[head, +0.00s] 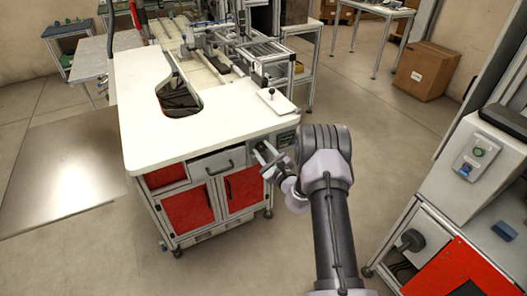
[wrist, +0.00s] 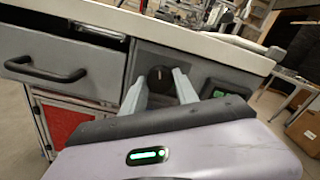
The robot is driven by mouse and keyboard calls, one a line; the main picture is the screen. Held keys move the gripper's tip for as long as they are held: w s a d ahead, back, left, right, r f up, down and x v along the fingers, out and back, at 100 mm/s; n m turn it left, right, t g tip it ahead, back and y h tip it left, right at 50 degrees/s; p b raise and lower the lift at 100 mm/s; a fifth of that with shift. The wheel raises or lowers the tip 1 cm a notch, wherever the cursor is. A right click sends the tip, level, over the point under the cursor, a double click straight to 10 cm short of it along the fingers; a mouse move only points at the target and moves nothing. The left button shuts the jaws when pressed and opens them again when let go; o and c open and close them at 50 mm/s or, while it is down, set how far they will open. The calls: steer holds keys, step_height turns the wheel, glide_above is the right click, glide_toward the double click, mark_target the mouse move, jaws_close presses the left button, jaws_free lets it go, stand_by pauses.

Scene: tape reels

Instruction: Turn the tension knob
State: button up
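The tension knob (wrist: 160,79) is a black round knob on the grey front panel (wrist: 205,65) under the white worktop, seen in the wrist view. My gripper (wrist: 160,88) is open, with one finger on each side of the knob. I cannot tell whether the fingers touch it, but a gap shows on both sides in the wrist view. In the head view my gripper (head: 264,158) is at the right front corner of the workbench, below the worktop, and the knob is hidden there.
The white worktop (head: 215,115) juts out just above my gripper. A drawer with a black handle (wrist: 45,70) is to the left of the knob. A dark box with a green-lit display (wrist: 222,92) is to the right. Open floor lies right of the bench.

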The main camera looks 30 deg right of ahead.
steer(key=shift+m, duration=0.3)
jaws_close()
steer(key=m+p, duration=0.1)
steer(key=m, duration=0.4)
steer(key=m+p, duration=0.1)
steer(key=m, duration=0.4)
steer(key=shift+m, duration=0.4)
steer(key=m+p, duration=0.1)
steer(key=m, duration=0.4)
steer(key=m+p, duration=0.1)
steer(key=m, duration=0.4)
steer(key=shift+m, duration=0.3)
steer(key=shift+f, duration=0.1)
steer(key=o, duration=1.2)
jaws_free()
